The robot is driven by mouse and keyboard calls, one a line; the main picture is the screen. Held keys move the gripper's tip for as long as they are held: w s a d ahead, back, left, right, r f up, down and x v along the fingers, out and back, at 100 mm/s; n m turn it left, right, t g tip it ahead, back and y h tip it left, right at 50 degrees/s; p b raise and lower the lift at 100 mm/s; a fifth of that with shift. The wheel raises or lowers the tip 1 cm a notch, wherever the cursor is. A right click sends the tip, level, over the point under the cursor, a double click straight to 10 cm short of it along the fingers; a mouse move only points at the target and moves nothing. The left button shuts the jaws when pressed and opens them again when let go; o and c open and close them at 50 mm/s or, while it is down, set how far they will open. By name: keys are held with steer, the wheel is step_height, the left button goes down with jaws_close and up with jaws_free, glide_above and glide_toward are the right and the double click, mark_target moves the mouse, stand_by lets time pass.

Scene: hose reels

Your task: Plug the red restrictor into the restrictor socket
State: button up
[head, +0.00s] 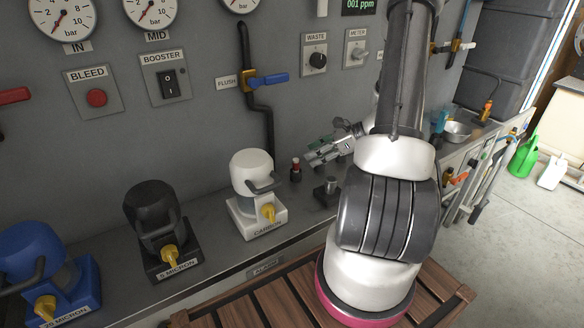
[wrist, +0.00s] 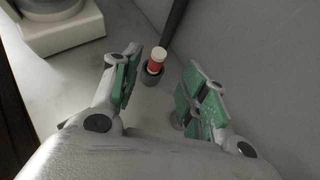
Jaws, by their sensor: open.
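The red restrictor (head: 296,163) is a small red cylinder with a pale top. It stands upright in a dark round holder (head: 295,176) on the grey counter, close to the wall. In the wrist view the restrictor (wrist: 156,60) shows just beyond and between my fingertips, in its dark ring (wrist: 152,76). My gripper (head: 319,153) is open and empty, its green-padded fingers pointing left toward the restrictor from above right. A dark block with a short grey metal cylinder (head: 328,188) stands to the right of the restrictor; I cannot tell whether this is the restrictor socket.
A white housing labelled CARBON (head: 253,178) stands left of the restrictor, with a black housing (head: 155,222) and a blue one (head: 38,262) farther left. A black pipe (head: 266,125) with a blue-handled valve (head: 265,79) runs down the wall behind.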

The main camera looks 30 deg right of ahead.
mark_target(298, 160)
steer(key=x, duration=0.7)
steer(key=shift+w+a+r, duration=0.1)
steer(key=shift+w+a, duration=0.05)
steer(key=shift+a, duration=0.15)
jaws_close()
